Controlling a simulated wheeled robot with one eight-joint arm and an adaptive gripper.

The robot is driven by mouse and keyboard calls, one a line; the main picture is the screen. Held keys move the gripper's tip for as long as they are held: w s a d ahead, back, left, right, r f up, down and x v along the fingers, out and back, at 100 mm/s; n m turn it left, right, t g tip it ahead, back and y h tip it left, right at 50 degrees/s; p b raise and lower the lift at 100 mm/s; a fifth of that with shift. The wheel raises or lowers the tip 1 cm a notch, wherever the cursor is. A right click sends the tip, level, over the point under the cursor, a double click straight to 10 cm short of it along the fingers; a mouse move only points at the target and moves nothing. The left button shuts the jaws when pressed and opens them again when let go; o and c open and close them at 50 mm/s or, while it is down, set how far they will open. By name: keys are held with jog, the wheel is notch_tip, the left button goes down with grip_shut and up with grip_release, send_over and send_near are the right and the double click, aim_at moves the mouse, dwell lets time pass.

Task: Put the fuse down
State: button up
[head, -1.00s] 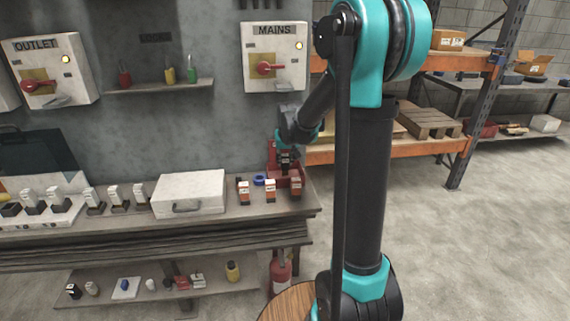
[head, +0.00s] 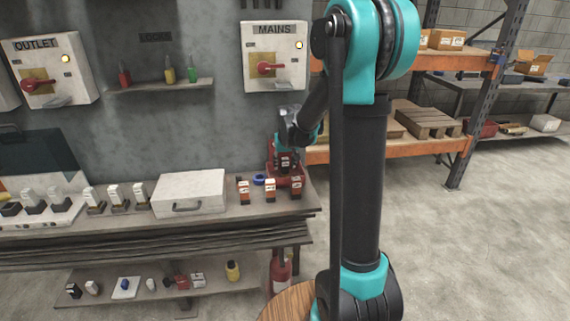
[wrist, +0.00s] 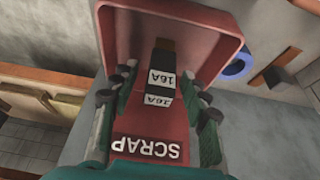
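The fuse (wrist: 160,90) is a dark block with a brown end and white faces marked 16A. In the wrist view it lies between the two fingers of my gripper (wrist: 158,82), over the red bin (wrist: 198,122) marked SCRAP. The fingers flank it closely; I cannot tell whether they press on it or whether it rests on the bin floor. In the head view the bin (head: 271,148) stands at the bench's right end, with my gripper (head: 285,150) at it. The fuse (head: 285,161) shows there small, and the fingers are hard to make out.
A white case (head: 188,192) is left on the bench. The MAINS box (head: 275,56) hangs on the wall above.

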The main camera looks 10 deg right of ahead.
jog(key=v, duration=1.2)
jog(key=s+d+f, duration=0.2)
jog(key=s+f, duration=0.6)
jog(key=s, duration=0.5)
jog(key=s+d+f, duration=0.2)
jog(key=s+f, duration=0.6)
jog(key=s, duration=0.5)
jog(key=shift+s, duration=0.4)
jog(key=shift+d, duration=0.1)
